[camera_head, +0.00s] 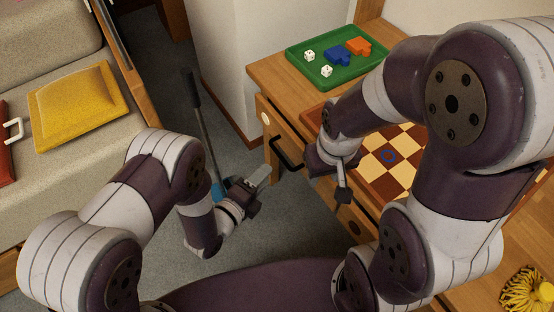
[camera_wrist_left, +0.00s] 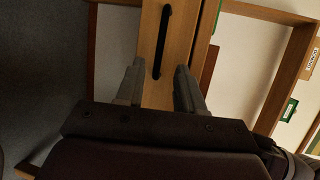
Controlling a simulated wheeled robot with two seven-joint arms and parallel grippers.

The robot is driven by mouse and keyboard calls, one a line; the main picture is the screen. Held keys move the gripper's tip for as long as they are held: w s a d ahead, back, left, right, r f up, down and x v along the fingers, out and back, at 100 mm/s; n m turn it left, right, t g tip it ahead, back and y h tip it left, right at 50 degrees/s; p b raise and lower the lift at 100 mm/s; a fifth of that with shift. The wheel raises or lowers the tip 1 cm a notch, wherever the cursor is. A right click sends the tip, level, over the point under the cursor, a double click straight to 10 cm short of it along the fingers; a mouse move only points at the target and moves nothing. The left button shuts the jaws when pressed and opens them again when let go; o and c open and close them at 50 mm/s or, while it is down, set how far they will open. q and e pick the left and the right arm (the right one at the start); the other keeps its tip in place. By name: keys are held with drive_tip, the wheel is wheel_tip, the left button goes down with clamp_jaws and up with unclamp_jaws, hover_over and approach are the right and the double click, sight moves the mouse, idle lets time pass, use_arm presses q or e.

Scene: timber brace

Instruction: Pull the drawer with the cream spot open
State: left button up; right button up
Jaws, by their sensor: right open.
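The drawer with the cream spot (camera_head: 266,119) is in the wooden cabinet at the centre of the head view. Its black bar handle (camera_head: 285,153) stands out from the front and also shows in the left wrist view (camera_wrist_left: 162,40). My left gripper (camera_head: 258,178) is just left of and below the handle. In the left wrist view its two fingers (camera_wrist_left: 159,80) are spread, with the handle ahead between them and nothing gripped. My right gripper (camera_head: 338,180) is open over the cabinet's front edge, right of the handle, and hides part of the front.
A green tray (camera_head: 300,79) with white dice and blue and orange pieces stands on the cabinet top. A checkered board (camera_head: 405,150) lies beside it, partly behind my right arm. A sofa with a yellow cushion (camera_head: 78,105) is at left. Grey floor lies between.

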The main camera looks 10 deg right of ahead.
use_arm(q)
drive_tip(key=b+x, duration=0.1)
drive_tip(key=x, duration=0.7)
drive_tip(key=shift+b, duration=0.3)
drive_tip(key=shift+s+a, duration=0.1)
drive_tip(key=shift+s, duration=0.05)
clamp_jaws()
